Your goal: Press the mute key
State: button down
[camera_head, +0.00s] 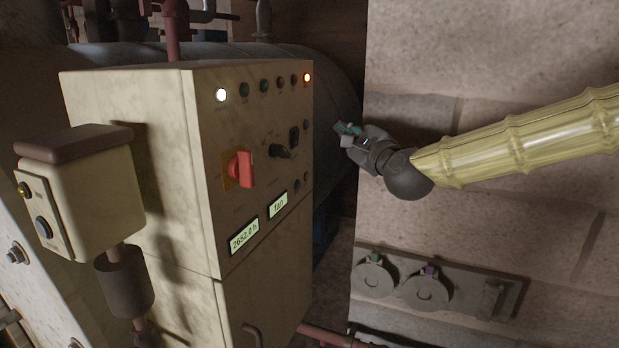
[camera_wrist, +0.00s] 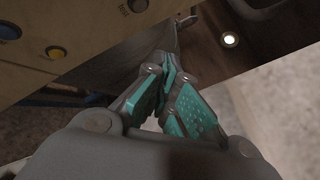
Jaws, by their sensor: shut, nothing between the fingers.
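The control cabinet (camera_head: 240,140) stands left of centre in the head view. Its front carries round keys, lamps, a red rotary switch (camera_head: 241,169) and two lit displays. A small dark key (camera_head: 306,124) sits near its right edge. The wrist view shows a grey key (camera_wrist: 138,5), a yellow key (camera_wrist: 55,52) and a blue key (camera_wrist: 8,31).
A white lamp (camera_head: 221,95) and an orange-red lamp (camera_head: 307,77) glow on the cabinet. A smaller beige box (camera_head: 85,190) stands in front at left. A stone wall (camera_head: 500,60) is behind my arm, with a wall plate (camera_head: 440,282) below. A dark tank lies behind the cabinet.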

jog(key=shift+f, duration=0.1)
notch_tip(320, 180, down, 24)
jog(key=s+n+g+h, duration=0.1)
jog(key=s+n+g, duration=0.1)
jog(key=n+g, duration=0.2)
jog(key=s+d+f+n+g+h+b, duration=0.15)
jog(key=s+f, duration=0.25)
jog(key=f, duration=0.4)
jog(key=s+d+f+n+g, duration=0.1)
jog(key=s+f+n, duration=0.15)
jog(key=f, duration=0.55)
jog(key=s+d+f+n+g+h, duration=0.1)
jog(key=s+f, duration=0.3)
jog(key=f, duration=0.4)
jog(key=s+d+f+n+g+h, duration=0.1)
jog(key=s+d+f+n+g, duration=0.2)
jog(key=s+f, duration=0.6)
jog(key=s+d+f+n+g+h+b, duration=0.1)
jog(key=s+d+f, duration=0.7)
jog(key=s, duration=0.8)
jog(key=s+d+f+n+g+h+b, duration=0.1)
jog(key=s+d+f+n+g, duration=0.4)
jog(key=s+f, duration=0.5)
jog(key=s+d+n+h, duration=0.1)
jog(key=s+n, duration=0.1)
jog(key=s, duration=0.1)
jog(key=shift+s+f+n+h, duration=0.25)
jog(key=shift+s+n+h, duration=0.05)
jog(key=shift+h, duration=0.05)
jog(key=shift+d, duration=0.2)
